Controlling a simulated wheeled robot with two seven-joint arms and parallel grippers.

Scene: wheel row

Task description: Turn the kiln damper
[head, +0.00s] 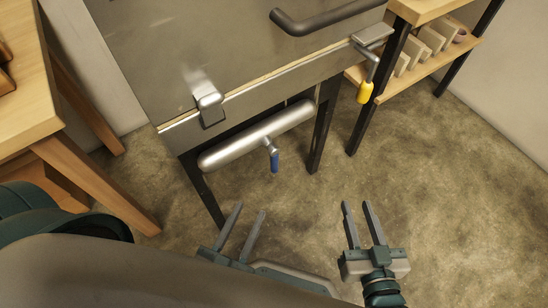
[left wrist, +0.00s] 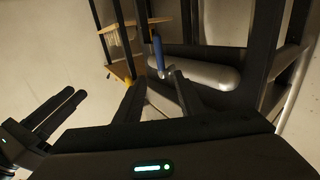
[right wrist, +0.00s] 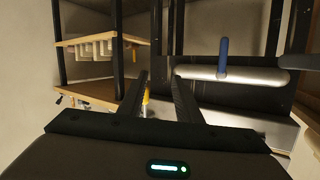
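The grey kiln (head: 215,45) fills the top of the head view. Under its front edge a silver horizontal cylinder (head: 290,118) carries a small lever with a blue handle (head: 275,161). A second lever with a yellow handle (head: 365,92) hangs at the kiln's right corner. I cannot tell which is the damper. My left gripper (head: 251,207) is open and empty, below and apart from the blue handle, which also shows in the left wrist view (left wrist: 158,52). My right gripper (head: 357,203) is open and empty; its wrist view shows the yellow handle (right wrist: 146,98) beyond its fingers.
A wooden table (head: 25,80) stands at the left. A wooden shelf rack (head: 420,68) with several pale blocks stands right of the kiln. Dark kiln legs (head: 322,125) reach the floor. The floor (head: 440,190) at the right is clear.

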